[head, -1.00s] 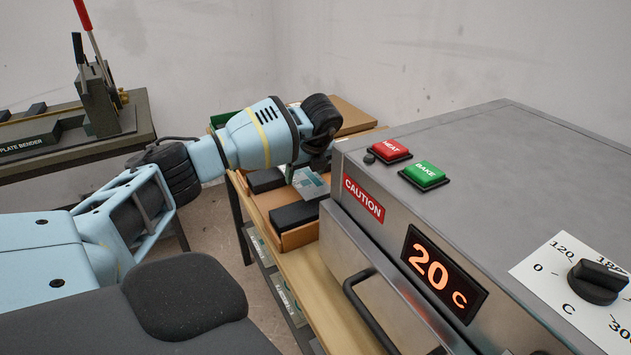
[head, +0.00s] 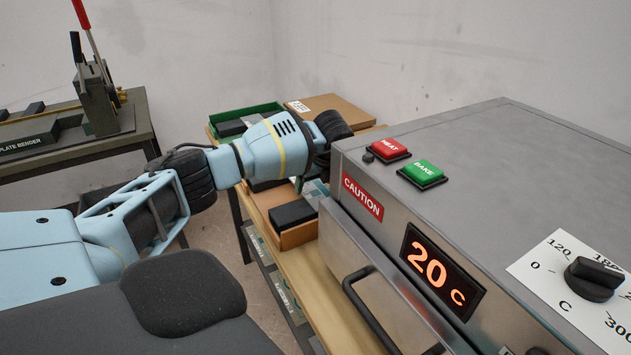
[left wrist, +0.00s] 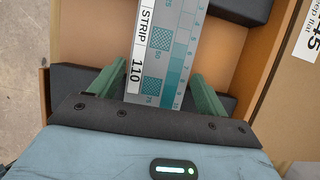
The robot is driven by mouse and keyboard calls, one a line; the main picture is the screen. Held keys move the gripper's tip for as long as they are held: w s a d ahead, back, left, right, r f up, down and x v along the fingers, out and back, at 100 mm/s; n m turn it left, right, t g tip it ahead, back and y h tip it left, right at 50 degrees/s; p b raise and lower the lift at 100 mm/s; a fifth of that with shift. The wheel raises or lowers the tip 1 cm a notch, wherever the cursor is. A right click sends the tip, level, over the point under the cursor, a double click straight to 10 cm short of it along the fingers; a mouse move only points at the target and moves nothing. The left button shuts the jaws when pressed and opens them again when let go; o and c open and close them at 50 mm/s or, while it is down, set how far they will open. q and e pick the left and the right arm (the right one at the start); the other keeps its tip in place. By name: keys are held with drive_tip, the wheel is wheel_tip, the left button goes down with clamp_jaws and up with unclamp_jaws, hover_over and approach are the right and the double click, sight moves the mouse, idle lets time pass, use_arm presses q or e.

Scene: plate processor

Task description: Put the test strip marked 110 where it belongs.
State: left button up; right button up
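The test strip marked 110 (left wrist: 160,50) is a grey-white strip with teal patches. It lies in an open cardboard box (left wrist: 262,75) among black blocks. In the head view a bit of it (head: 317,188) shows past my left arm. My left gripper (left wrist: 158,70) is over the strip, its green fingers open on either side of it, the tips close to the strip's edges. The strip's near end is hidden under the gripper's palm. In the head view the fingers are mostly hidden behind the wrist and the oven. My right gripper is not in view.
A grey oven (head: 460,130) with red HEAT and green BAKE buttons stands close on the right; its display reads 20 C. A green tray (head: 273,106) and a closed cardboard box (head: 345,108) are behind my arm. A plate bender (head: 95,100) stands at the left.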

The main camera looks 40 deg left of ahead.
use_arm(q)
drive_tip(key=o, duration=0.3)
drive_tip(key=v, duration=1.2)
drive_tip(key=shift+p, duration=0.4)
drive_tip(key=shift+s, duration=0.1)
